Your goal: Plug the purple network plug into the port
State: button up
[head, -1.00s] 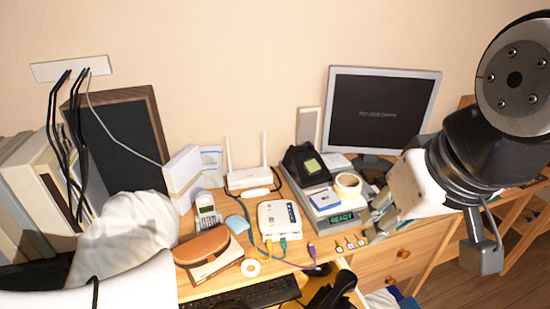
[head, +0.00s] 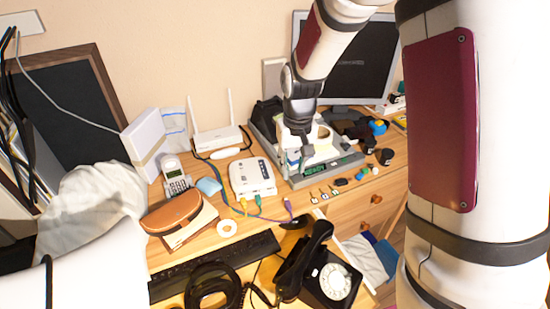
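The purple network plug (head: 288,206) lies near the desk's front edge, on the end of a thin purple cable. The white network box (head: 250,175) stands to its upper left, with a yellow plug (head: 244,204) and a green plug (head: 258,200) at its front side. An empty port is too small to make out. My gripper (head: 307,150) is above and behind the purple plug, in front of the grey scale, and apart from the plug. Its fingers are small and dark, and I cannot tell whether they are open.
A white router (head: 217,138) stands behind the box. The grey scale (head: 340,165), several small items and a monitor (head: 362,62) are to the right.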

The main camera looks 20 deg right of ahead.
send_over(288, 204)
jog(key=shift+g, duration=0.4)
notch_tip(288, 204, down, 8)
jog(key=shift+w+f, duration=0.1)
jog(key=shift+f, duration=0.15)
jog(key=shift+f+b, duration=2.35)
jog(key=shift+f, duration=2)
grip_shut()
jog(key=shift+r, duration=0.1)
jog(key=shift+r+p, duration=1.3)
jog(key=shift+r, duration=1.15)
